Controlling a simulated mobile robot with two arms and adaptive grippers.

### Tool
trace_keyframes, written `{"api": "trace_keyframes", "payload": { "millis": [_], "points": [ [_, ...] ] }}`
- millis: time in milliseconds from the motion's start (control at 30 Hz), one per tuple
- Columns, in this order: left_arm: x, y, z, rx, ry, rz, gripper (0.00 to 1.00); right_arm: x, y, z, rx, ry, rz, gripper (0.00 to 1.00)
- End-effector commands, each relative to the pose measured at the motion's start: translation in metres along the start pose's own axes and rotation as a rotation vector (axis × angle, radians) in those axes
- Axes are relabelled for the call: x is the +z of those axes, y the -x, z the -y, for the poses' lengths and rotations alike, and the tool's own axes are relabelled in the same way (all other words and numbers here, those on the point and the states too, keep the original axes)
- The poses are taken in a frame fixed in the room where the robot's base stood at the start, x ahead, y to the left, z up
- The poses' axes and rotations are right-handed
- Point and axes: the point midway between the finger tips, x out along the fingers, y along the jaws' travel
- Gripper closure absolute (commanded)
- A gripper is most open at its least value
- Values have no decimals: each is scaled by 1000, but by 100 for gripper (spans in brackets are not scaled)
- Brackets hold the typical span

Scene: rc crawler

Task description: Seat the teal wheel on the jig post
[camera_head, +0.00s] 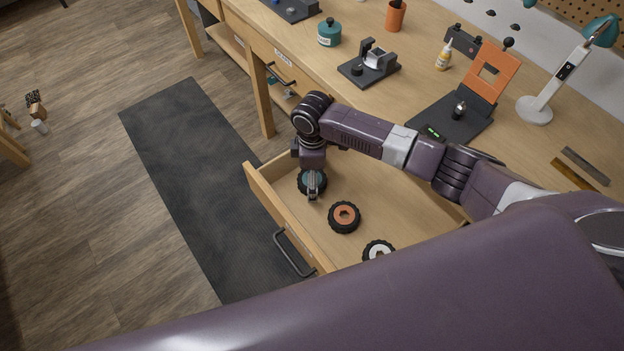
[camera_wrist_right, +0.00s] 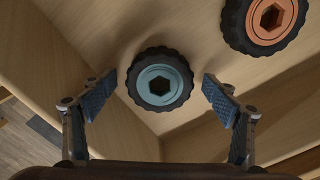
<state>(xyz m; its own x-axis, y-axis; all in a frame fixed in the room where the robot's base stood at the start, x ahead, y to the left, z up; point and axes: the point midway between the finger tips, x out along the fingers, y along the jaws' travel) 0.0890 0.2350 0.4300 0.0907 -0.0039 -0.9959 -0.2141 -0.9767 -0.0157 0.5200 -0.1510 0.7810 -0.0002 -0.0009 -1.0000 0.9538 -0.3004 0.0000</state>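The teal wheel (camera_wrist_right: 160,73), with a black knobbly tyre and a hexagonal hub hole, lies flat in the open drawer (camera_head: 385,190), near its corner. In the head view my right gripper (camera_head: 313,188) partly covers it. The right wrist view shows my right gripper (camera_wrist_right: 159,91) open, one finger on each side of the wheel and apart from it. On the bench, a small upright metal post (camera_head: 459,110) stands on a dark base (camera_head: 436,118) with a green light and a raised orange frame (camera_head: 492,68); it looks like the jig post. My left gripper is not in view.
An orange-hubbed wheel (camera_head: 344,217) and a white-hubbed wheel (camera_head: 377,250) lie in the drawer. Drawer walls stand close around the gripper. On the bench are a dark fixture (camera_head: 370,68), a glue bottle (camera_head: 443,56), a teal pot (camera_head: 329,34) and a lamp (camera_head: 535,108).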

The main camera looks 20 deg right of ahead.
Motion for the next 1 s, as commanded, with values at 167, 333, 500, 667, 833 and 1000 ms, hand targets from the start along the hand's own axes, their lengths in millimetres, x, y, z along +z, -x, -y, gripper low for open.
{"api": "trace_keyframes", "payload": {
  "millis": [167,333,500,667,833,1000],
  "points": [
    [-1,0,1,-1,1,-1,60,0,0,0,0,0,0,40],
    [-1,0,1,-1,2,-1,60,0,0,0,0,0,0,59],
    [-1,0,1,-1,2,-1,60,0,1,0,1,0,-1,65],
    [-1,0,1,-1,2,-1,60,0,2,0,1,0,-1,65],
    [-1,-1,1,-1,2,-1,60,-1,13,-1,2,0,-2,65],
    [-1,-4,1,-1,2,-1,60,-1,43,-2,5,0,-4,65]
  ]
}}
